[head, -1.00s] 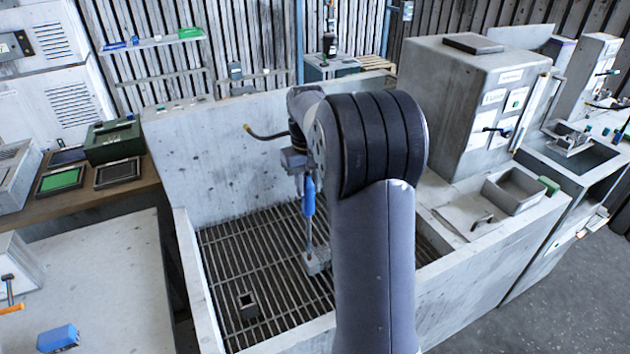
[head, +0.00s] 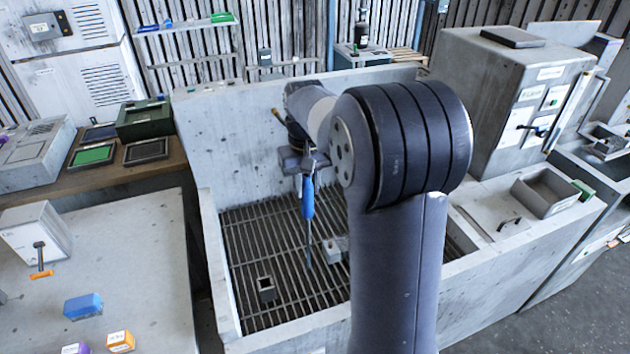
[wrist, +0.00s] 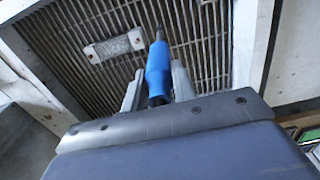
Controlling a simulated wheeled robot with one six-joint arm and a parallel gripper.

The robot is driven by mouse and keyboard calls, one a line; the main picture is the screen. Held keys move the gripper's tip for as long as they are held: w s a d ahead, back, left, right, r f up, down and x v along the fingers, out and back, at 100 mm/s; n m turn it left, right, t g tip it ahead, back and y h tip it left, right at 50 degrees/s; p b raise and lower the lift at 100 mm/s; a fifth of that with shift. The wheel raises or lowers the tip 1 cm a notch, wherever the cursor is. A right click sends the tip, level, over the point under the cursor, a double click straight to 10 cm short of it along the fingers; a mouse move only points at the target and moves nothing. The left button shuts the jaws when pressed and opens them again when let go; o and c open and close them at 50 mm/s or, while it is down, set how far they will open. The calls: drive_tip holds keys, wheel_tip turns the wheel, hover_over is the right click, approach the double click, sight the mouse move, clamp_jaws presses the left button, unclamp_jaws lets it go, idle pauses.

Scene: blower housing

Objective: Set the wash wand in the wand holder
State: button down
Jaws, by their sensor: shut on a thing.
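The wash wand has a blue handle (head: 308,198) and a thin grey lance. It hangs nearly upright over the slatted grate inside the concrete basin. My gripper (head: 307,165) is shut on the top of the handle; in the wrist view the blue handle (wrist: 158,70) sits between the two fingers (wrist: 157,84). A small square open-topped socket, apparently the wand holder (head: 266,289), stands on the grate, left of and nearer than the lance's lower end. I cannot tell how high that end is above the grate. I cannot make out the holder in the wrist view.
A grey block (head: 335,248) lies on the grate just right of the lance; a similar grey piece (wrist: 114,46) shows in the wrist view. Concrete basin walls (head: 208,262) surround the grate. A table with a blue block (head: 83,306) is at left, a grey cabinet (head: 500,100) at right.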

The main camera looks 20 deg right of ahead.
drive_tip(key=s+a, duration=0.4)
drive_tip(key=a, duration=0.9)
drive_tip(key=shift+s+a, duration=0.15)
drive_tip(key=shift+a, duration=0.1)
idle(0.4)
drive_tip(key=shift+f, duration=0.15)
idle(0.4)
drive_tip(key=shift+f+b, duration=1.55)
drive_tip(key=shift+f, duration=0.85)
drive_tip(key=shift+f+b, duration=0.85)
drive_tip(key=shift+f, duration=0.75)
drive_tip(key=shift+f+b, duration=0.7)
drive_tip(key=shift+f, duration=0.3)
